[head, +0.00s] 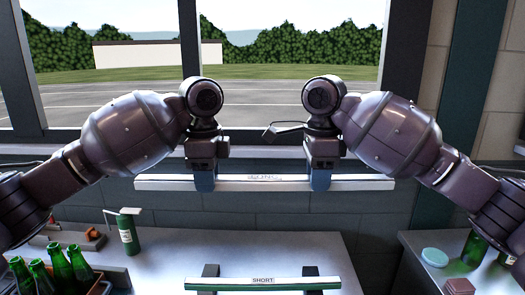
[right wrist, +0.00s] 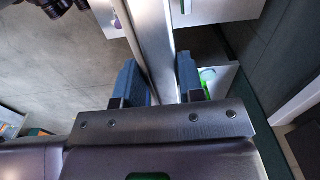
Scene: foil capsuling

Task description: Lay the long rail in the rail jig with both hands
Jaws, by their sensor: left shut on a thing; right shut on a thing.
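The long rail (head: 262,184) is a pale straight bar with a partly readable label at its middle. It hangs level in the air in front of the window wall, beyond the table's back edge in the head view. My left gripper (head: 204,182) is shut on it left of the label. My right gripper (head: 320,181) is shut on it right of the label. In the right wrist view the rail (right wrist: 151,42) runs between the two blue fingers of my right gripper (right wrist: 161,82).
A green-edged rail marked SHORT (head: 262,283) lies at the table's front, with two dark uprights behind it. Green bottles (head: 60,268) stand in a crate at left, near a green bottle-like item (head: 128,236). A right-hand table (head: 419,246) holds round containers. The white table (head: 235,246) is clear mid-surface.

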